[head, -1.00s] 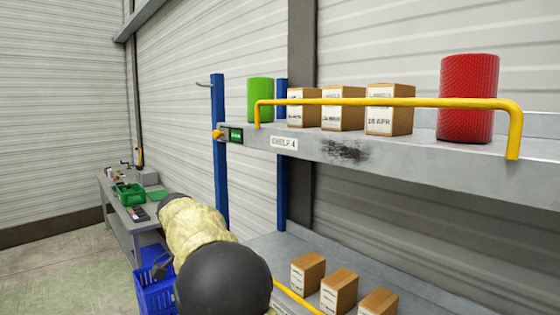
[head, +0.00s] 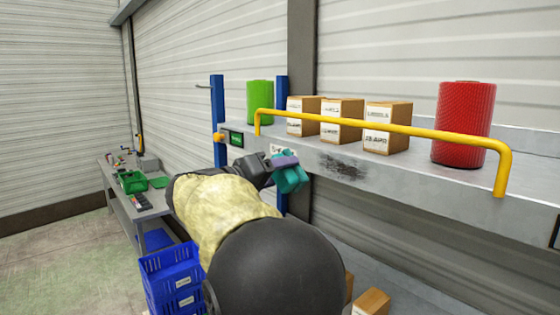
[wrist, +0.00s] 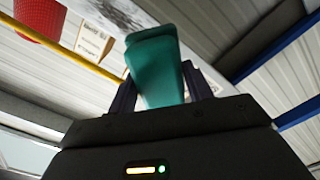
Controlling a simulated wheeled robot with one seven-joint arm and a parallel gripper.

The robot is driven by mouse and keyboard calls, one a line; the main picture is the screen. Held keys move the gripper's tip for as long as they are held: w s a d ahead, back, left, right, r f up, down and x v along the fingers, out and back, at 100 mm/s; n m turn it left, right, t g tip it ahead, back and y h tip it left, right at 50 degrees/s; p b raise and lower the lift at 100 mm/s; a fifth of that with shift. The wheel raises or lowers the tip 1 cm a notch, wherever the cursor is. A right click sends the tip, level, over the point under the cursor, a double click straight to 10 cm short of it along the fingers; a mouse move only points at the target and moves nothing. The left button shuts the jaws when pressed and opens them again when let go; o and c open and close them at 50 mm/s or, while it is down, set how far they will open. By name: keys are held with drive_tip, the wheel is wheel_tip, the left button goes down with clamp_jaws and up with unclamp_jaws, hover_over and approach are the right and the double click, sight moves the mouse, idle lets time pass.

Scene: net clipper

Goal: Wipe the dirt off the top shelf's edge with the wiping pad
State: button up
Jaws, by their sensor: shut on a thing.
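The top shelf's front edge (head: 400,182) runs across the right of the head view, with a dark dirt smudge (head: 342,167) on it. My gripper (head: 283,164) is shut on the teal wiping pad (head: 291,179) and holds it up in front of the edge, left of the smudge. The pad partly covers the shelf label. Whether the pad touches the edge I cannot tell. In the wrist view the pad (wrist: 154,65) stands between the two fingers, and the smudge (wrist: 125,14) shows at the top.
A yellow rail (head: 380,127) runs along the shelf front above the edge. Behind it stand a green roll (head: 260,98), several small boxes (head: 341,120) and a red roll (head: 463,123). Blue posts (head: 217,120) hold the shelf. A workbench and blue crates (head: 170,275) are at left.

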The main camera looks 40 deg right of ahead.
sight(328, 164)
drive_tip(key=shift+w+r, duration=0.1)
idle(0.3)
drive_tip(key=d+p, duration=0.2)
drive_tip(key=d, duration=0.4)
drive_tip(key=shift+w+p, duration=0.2)
drive_tip(key=shift+p, duration=0.1)
drive_tip(key=shift+d+b, duration=0.5)
drive_tip(key=shift+d, duration=0.45)
idle(0.8)
drive_tip(key=shift+s+f+b, duration=0.2)
drive_tip(key=shift+s+b, duration=0.05)
drive_tip(key=shift+b, duration=0.25)
drive_tip(key=shift+s+b, duration=1.05)
drive_tip(key=shift+b, duration=0.2)
drive_tip(key=shift+s+r, duration=0.2)
drive_tip(key=shift+s, duration=0.2)
